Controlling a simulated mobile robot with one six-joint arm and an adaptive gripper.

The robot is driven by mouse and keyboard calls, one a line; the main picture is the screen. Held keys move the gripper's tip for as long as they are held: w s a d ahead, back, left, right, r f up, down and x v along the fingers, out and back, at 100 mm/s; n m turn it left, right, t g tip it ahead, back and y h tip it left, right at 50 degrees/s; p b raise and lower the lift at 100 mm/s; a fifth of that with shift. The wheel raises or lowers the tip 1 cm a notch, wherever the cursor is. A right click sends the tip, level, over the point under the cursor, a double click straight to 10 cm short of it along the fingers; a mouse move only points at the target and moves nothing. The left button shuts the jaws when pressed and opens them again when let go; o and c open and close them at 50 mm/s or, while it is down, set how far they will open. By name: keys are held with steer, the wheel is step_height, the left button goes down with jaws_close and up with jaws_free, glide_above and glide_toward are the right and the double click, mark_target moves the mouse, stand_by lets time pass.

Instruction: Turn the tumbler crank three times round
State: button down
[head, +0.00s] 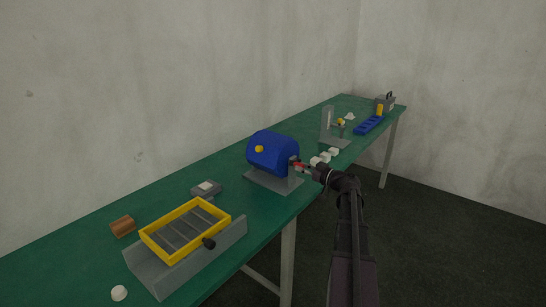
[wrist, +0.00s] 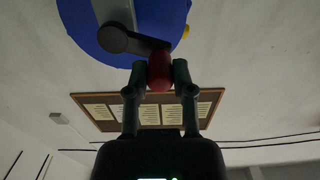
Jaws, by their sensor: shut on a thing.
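The tumbler (head: 272,150) is a blue drum with a yellow knob on a grey stand, in the middle of the green bench. Its blue end also shows at the top of the wrist view (wrist: 75,18). The dark crank arm (wrist: 135,41) runs from the hub to a red handle (wrist: 160,72). My gripper (wrist: 159,78) is shut on the red handle, with one finger on each side. In the head view my gripper (head: 309,170) reaches the crank at the drum's right end, and the fingers are small there.
A yellow-framed tray (head: 150,246) with a black knob sits on a grey base at the front left, near a brown block (head: 123,226). Several white blocks (head: 325,156) lie just beyond my gripper. A grey upright stand (head: 327,122) and blue strip (head: 368,125) are farther back.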

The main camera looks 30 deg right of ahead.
steer(key=shift+f, duration=0.6)
steer(key=shift+w+d+f+b, duration=0.1)
steer(key=shift+f+b, duration=0.85)
steer(key=shift+b, duration=0.25)
steer(key=shift+w+d+f+b, duration=0.1)
steer(key=shift+d+f+b, duration=0.15)
steer(key=shift+f+b, duration=0.25)
steer(key=shift+w+d+f+b, duration=0.1)
steer(key=shift+d+f+b, duration=0.15)
steer(key=shift+f+b, duration=0.2)
steer(key=shift+d, duration=0.1)
